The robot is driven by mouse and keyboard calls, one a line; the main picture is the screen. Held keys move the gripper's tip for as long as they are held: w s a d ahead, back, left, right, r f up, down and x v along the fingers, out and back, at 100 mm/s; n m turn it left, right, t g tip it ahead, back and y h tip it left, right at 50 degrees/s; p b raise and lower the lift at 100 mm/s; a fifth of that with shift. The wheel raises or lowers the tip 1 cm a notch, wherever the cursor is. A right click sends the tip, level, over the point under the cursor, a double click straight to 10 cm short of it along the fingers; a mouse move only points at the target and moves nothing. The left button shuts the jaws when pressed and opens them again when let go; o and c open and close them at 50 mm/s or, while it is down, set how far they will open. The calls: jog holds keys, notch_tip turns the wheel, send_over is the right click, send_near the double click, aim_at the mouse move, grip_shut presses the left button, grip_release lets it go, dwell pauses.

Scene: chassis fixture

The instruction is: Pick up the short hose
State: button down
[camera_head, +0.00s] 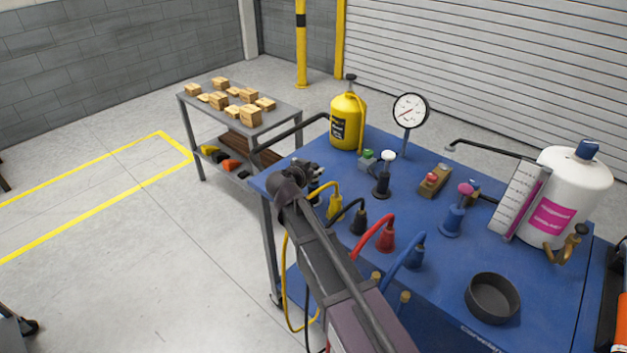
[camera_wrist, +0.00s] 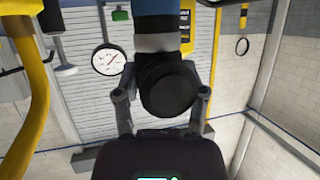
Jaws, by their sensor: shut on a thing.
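My gripper (camera_head: 310,176) is over the left edge of the blue workbench (camera_head: 335,262). In the wrist view my gripper (camera_wrist: 162,93) has its two fingers on either side of a short piece with a round black end (camera_wrist: 167,88), a pale band and a blue part above. It is shut on this piece, which I take to be the short hose. Most of its length is hidden. In the head view my arm and gripper cover it, and only small dark parts show there.
Yellow, black, red (camera_head: 386,238) and blue (camera_head: 414,255) bent hoses stand close by on the bench. A yellow bottle (camera_head: 347,122), a dial gauge (camera_head: 410,110), a white tank (camera_head: 570,190) and a dark round bowl (camera_head: 492,296) also stand there.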

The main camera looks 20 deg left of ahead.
jog(key=shift+r, duration=0.15)
notch_tip(320, 180, up, 3)
jog(key=p, duration=0.3)
jog(key=s+d+r+p, duration=0.1)
jog(key=s+d+p, duration=0.1)
jog(key=s, duration=1.3)
jog(key=shift+s+r, duration=0.35)
jog(key=shift+s, duration=0.05)
dwell(0.7)
